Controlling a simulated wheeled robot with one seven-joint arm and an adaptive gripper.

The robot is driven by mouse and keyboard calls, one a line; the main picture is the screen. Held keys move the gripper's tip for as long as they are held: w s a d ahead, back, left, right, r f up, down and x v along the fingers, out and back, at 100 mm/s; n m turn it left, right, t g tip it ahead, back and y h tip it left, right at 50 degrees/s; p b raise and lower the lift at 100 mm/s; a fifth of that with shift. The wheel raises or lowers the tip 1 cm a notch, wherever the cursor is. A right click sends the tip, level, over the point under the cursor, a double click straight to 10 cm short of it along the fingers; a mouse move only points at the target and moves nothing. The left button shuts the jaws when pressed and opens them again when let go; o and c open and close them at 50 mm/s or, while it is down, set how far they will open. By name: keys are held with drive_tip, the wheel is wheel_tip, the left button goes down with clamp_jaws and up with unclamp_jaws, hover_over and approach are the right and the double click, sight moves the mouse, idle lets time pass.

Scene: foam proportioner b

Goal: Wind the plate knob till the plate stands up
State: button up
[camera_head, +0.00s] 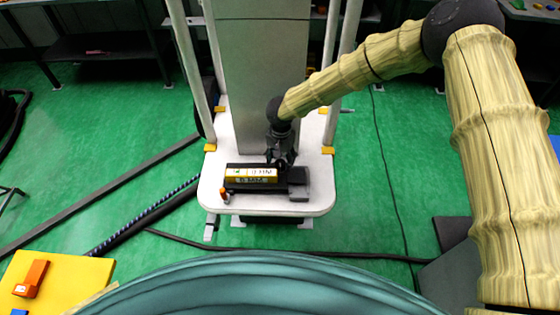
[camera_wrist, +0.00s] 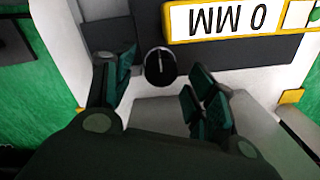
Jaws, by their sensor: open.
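The plate (camera_head: 250,173) is a yellow-framed white strip marked "0 MM" on a dark unit on the white platform. It shows upside down at the top of the wrist view (camera_wrist: 230,18). I cannot tell its tilt surely. The plate knob (camera_wrist: 160,67) is a round black knob with a white pointer line, beside the plate's end. My gripper (camera_wrist: 165,65) is open, its teal-padded fingers on either side of the knob with gaps visible. In the head view my gripper (camera_head: 281,163) points down at the unit's right part and hides the knob.
A grey block (camera_head: 298,186) adjoins the unit at right, and a small orange piece (camera_head: 224,195) stands at its front left. White posts and a grey column (camera_head: 270,80) rise behind. A yellow board (camera_head: 60,275) lies at lower left. Cables and a bar cross the green floor.

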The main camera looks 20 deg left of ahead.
drive_tip(key=shift+f, duration=1.1)
drive_tip(key=shift+c, duration=0.5)
drive_tip(key=c, duration=1)
drive_tip(key=shift+m+p, duration=0.35)
drive_tip(key=shift+m, duration=2.05)
